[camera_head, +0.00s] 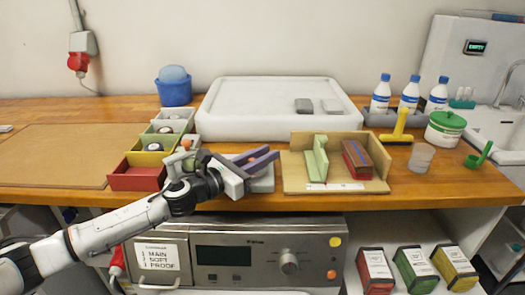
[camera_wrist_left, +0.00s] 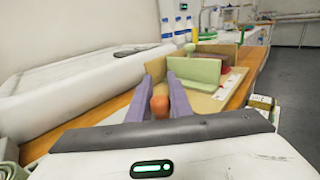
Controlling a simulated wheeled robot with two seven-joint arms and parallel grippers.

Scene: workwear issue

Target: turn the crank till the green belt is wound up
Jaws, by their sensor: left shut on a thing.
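My left gripper (camera_head: 258,158), with purple fingers, is over the front of the wooden counter. It is shut on an orange-red knob (camera_wrist_left: 159,104), which shows between the fingers in the wrist view and seems to be the crank's handle. A grey body (camera_head: 263,182) shows under the fingers in the head view; the gripper and wrist hide most of the device. A pale green rounded edge (camera_wrist_left: 8,158) at the lower left of the wrist view may be the belt; I cannot tell how much is wound. My right gripper is not in view.
A wooden box (camera_head: 372,186) with an upright green piece (camera_head: 316,160) and a red-brown block (camera_head: 357,160) stands just right of the gripper. A white tray (camera_head: 230,125) lies behind. Coloured bins (camera_head: 138,178) stand left, near my wrist. A brown mat (camera_head: 55,155) lies farther left.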

